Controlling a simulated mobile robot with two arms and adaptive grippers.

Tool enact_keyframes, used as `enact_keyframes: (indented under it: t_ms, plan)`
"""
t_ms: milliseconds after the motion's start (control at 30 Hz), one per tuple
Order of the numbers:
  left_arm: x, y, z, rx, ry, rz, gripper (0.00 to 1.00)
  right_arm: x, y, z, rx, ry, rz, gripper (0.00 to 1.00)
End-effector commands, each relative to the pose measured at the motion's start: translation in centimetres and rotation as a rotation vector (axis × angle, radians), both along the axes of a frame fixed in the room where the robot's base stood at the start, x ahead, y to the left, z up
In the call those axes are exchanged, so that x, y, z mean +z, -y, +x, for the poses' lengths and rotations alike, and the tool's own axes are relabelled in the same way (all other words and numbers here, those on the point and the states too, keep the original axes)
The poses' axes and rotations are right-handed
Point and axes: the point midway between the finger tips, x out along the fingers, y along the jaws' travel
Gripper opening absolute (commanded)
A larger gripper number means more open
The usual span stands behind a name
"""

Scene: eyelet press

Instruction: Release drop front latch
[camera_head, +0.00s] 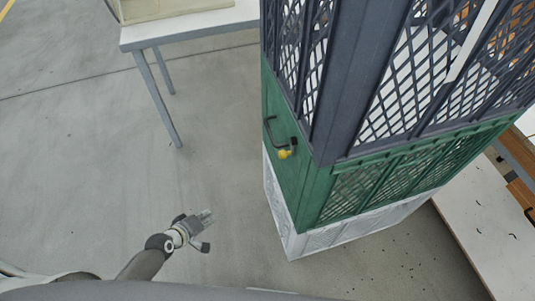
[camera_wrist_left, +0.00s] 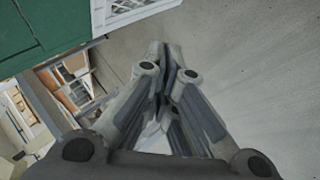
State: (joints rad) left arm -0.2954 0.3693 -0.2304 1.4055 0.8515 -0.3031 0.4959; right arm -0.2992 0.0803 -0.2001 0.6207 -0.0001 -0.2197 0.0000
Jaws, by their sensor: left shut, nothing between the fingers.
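A stack of mesh-sided crates stands at the centre right in the head view. The green crate (camera_head: 308,190) sits between dark grey crates (camera_head: 345,80) above and a white crate (camera_head: 281,212) below. On the green crate's left face is a dark bent handle with a yellow knob (camera_head: 284,154), which looks like the latch. My left gripper (camera_head: 207,216) is left of the stack, apart from it and low over the floor. In the left wrist view my left gripper (camera_wrist_left: 166,50) is shut and empty. The green crate (camera_wrist_left: 65,25) shows at its upper left. My right gripper is not in view.
A white table (camera_head: 190,27) with a beige object on it stands at the back left. A pale bench or platform (camera_head: 480,220) lies right of the stack. Bare concrete floor left of the stack is clear.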

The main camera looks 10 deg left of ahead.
Motion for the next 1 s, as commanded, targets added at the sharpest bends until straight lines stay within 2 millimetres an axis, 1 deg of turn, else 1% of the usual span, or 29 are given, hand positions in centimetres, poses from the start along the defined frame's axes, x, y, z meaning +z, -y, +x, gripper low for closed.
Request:
enact_keyframes:
  t_ms: [33,67,100,167,200,333,400,500,600,700,800,1000]
  plan:
    - [2.0,0.7,1.5,0.020,0.030,-0.071,0.00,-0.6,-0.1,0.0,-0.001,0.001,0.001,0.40]
    - [3.3,1.2,2.2,0.035,0.043,-0.119,0.00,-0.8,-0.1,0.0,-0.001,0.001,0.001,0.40]
    - [5.1,1.8,3.1,0.050,0.059,-0.181,0.00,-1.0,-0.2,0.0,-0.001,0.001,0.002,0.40]
    - [7.8,3.0,4.2,0.067,0.079,-0.279,0.00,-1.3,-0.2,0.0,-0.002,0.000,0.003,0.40]
    - [9.7,3.8,4.8,0.075,0.090,-0.345,0.00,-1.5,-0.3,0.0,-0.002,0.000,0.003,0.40]
    - [15.7,6.5,5.8,0.079,0.101,-0.556,0.00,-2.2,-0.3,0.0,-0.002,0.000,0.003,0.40]
    - [18.7,7.9,5.8,0.072,0.097,-0.658,0.00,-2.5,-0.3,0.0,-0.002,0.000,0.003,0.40]
    - [22.2,9.5,5.5,0.056,0.081,-0.780,0.00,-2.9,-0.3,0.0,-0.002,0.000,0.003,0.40]
    - [24.8,10.8,5.0,0.041,0.062,-0.866,0.00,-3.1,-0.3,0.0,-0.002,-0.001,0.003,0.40]
    - [26.3,11.5,4.6,0.029,0.047,-0.916,0.00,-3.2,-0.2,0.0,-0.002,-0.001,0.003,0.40]
    - [26.9,11.7,4.4,0.024,0.041,-0.937,0.00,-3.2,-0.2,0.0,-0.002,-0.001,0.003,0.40]
    - [27.0,11.8,4.4,0.025,0.041,-0.939,0.00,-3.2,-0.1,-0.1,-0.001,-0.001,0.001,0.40]
